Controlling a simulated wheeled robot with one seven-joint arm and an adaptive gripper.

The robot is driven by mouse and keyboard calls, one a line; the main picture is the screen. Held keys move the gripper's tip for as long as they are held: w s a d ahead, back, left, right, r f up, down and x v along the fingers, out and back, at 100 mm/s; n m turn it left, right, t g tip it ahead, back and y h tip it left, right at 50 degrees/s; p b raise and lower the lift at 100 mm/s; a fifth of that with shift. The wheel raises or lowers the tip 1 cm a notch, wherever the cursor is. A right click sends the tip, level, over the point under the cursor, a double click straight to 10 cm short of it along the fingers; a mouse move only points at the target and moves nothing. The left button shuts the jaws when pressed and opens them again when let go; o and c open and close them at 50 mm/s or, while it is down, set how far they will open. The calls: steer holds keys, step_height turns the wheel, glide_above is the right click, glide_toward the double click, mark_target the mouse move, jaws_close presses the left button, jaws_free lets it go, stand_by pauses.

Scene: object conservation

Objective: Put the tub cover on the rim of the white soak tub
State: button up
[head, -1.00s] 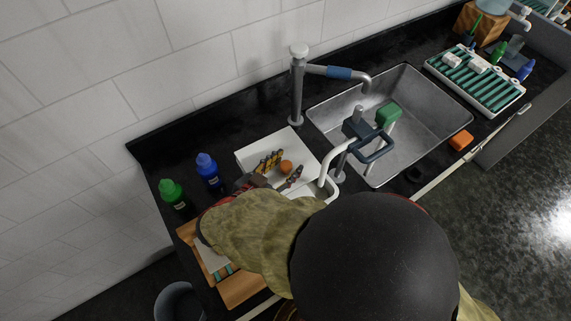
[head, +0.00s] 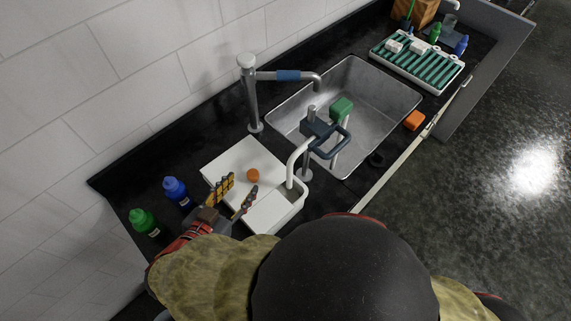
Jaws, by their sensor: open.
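The tub cover (head: 243,154) is a flat white panel with a round orange knob (head: 253,175) on top. It lies flat over the white soak tub (head: 297,209), whose rim and wall show at the cover's right and front. White on white, I cannot tell whether the cover sits evenly on the rim all round. My gripper (head: 240,187) is open and empty. Its two fingers are just left of and below the knob, apart from it. My forearm and the gripper hide the tub's near left side.
A white curved spout (head: 294,165) rises beside the tub, and a dark blue-handled fixture (head: 325,135) stands to its right. The metal sink (head: 375,95) lies behind. A blue bottle (head: 176,191) and a green bottle (head: 144,222) stand left. An orange sponge (head: 414,120) is at right.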

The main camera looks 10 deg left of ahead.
steer(key=shift+w, duration=0.1)
steer(key=w+a+r+y, duration=0.3)
steer(key=w+r+y, duration=0.3)
steer(key=w+r, duration=0.5)
steer(key=w+d+r+n+g+y, duration=0.2)
steer(key=w+d+r+n+y, duration=0.15)
steer(key=d+r, duration=0.4)
steer(key=s+d+f+g+h, duration=0.1)
steer(key=s+d, duration=0.4)
steer(key=d, duration=0.5)
steer(key=s+d+f+g+h, duration=0.1)
steer(key=s+d+g+h, duration=0.1)
steer(key=s+d, duration=0.4)
steer(key=s+d+f+g+h, duration=0.1)
steer(key=s+d, duration=0.5)
steer(key=d, duration=0.8)
steer(key=shift+s+d+f+g+h, duration=0.15)
steer(key=shift+s+d+g+h, duration=0.1)
steer(key=shift+g+h, duration=0.55)
steer(key=shift+a, duration=0.1)
